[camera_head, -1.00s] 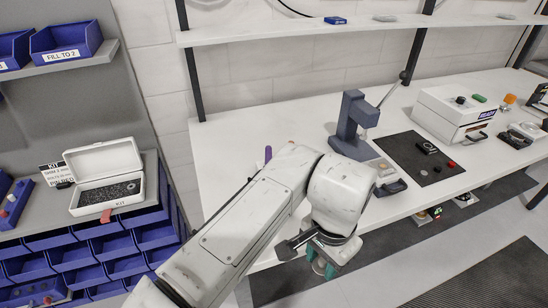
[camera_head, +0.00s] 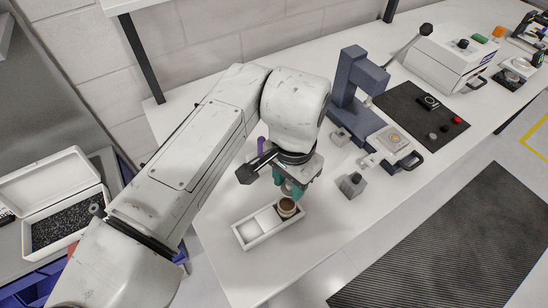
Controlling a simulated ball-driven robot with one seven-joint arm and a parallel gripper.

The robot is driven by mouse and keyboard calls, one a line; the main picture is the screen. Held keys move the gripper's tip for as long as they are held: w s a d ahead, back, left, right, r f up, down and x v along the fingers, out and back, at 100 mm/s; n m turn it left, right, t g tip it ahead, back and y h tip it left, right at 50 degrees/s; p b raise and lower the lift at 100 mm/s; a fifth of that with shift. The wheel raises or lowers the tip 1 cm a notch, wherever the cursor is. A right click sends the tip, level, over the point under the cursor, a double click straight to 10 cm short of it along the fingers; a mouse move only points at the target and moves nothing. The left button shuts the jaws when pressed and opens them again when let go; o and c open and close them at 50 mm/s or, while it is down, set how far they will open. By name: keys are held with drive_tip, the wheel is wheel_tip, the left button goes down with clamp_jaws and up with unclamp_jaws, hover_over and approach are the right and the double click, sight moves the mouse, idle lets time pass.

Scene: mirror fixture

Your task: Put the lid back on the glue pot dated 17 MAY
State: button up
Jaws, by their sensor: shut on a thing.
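My gripper (camera_head: 291,190), with teal fingers, points down over the white tray (camera_head: 245,243) on the bench. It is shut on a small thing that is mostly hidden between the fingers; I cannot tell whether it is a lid. A small round brown pot (camera_head: 287,208) with a pale rim stands in the tray's right end, just below the fingertips. I cannot tell whether the fingers touch it. No date is legible. The tray's other compartments show no pot.
A small grey block with a dark knob (camera_head: 352,185) stands right of the tray. Behind it is a blue-grey lever press (camera_head: 348,78). A dark mat (camera_head: 405,110) holds small parts. An upright purple thing (camera_head: 262,145) is partly behind my gripper. Bench front right of the tray is clear.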

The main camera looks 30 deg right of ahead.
sight(288, 191)
drive_tip(key=shift+w+f, duration=0.15)
drive_tip(key=shift+w, duration=0.05)
wheel_tip(288, 191, down, 4)
drive_tip(key=b, duration=0.4)
drive_tip(key=shift+f+b, duration=0.55)
drive_tip(key=shift+f, duration=0.45)
drive_tip(key=shift+p, duration=0.4)
idle(0.5)
drive_tip(key=shift+a+f, duration=0.1)
drive_tip(key=shift+f, duration=0.05)
idle(1.6)
drive_tip(key=o, duration=1.6)
drive_tip(key=shift+c, duration=0.2)
drive_tip(key=shift+p, duration=0.3)
